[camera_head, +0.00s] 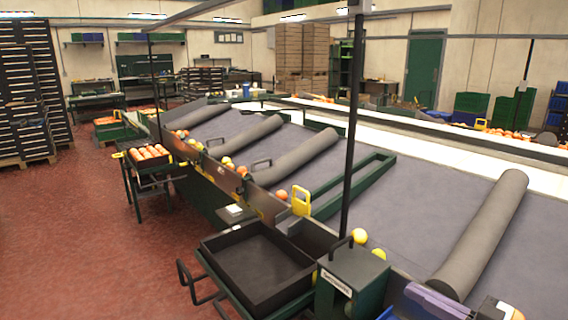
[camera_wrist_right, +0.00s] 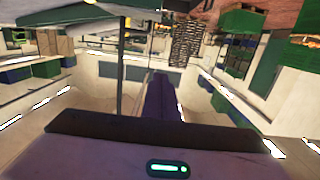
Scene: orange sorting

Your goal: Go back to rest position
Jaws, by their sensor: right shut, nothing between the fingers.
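My right gripper (camera_head: 420,292) shows at the lower right corner of the head view as a purple finger shape beside a white and dark wrist part. In the right wrist view the purple fingers (camera_wrist_right: 158,98) lie together and point away into the hall, with nothing held. My left gripper is not in view.
An empty black tray (camera_head: 257,262) stands on a green stand at front. A green box (camera_head: 352,283) and dark post (camera_head: 352,130) stand near my right arm. Oranges and yellow fruit (camera_head: 360,236) lie along the sloped table (camera_head: 420,215). The red floor at left is clear.

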